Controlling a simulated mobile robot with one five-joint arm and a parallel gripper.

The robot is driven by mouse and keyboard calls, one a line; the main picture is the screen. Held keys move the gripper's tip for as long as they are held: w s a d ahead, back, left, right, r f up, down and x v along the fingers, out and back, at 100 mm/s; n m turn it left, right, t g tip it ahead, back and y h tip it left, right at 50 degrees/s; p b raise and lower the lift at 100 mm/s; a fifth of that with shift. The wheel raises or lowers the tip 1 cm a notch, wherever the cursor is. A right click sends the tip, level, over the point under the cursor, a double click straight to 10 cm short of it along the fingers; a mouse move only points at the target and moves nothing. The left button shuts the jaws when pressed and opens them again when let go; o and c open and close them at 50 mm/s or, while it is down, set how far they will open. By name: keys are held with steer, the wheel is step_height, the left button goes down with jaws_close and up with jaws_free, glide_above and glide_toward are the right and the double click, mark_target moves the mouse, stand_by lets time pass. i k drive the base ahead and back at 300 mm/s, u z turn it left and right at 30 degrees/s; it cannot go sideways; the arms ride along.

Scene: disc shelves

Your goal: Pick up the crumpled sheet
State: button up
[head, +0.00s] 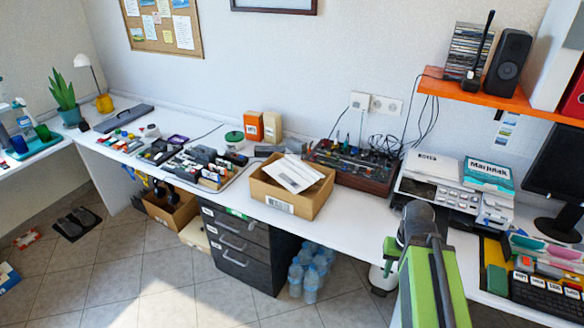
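I cannot make out a clearly crumpled sheet. A flat-looking white sheet or packet (293,173) with faint print lies tilted across the top of an open cardboard box (290,207) on the white desk. Whether it is creased is too small to tell. Part of my green and grey arm rises at the lower right, in front of the desk. My gripper's fingers do not show, and nothing is seen touching the white sheet.
The white desk (345,235) runs along the wall, with a printer (455,188) right of the box. An electronics case (355,165) stands behind the box, and a cluttered tray (200,168) stands left. Drawers (240,250) and bottles (312,265) are below. An orange shelf (500,100) overhangs at right.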

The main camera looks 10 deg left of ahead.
mark_target(297, 176)
steer(key=u, duration=0.3)
steer(key=i, duration=0.75)
steer(key=u, duration=0.4)
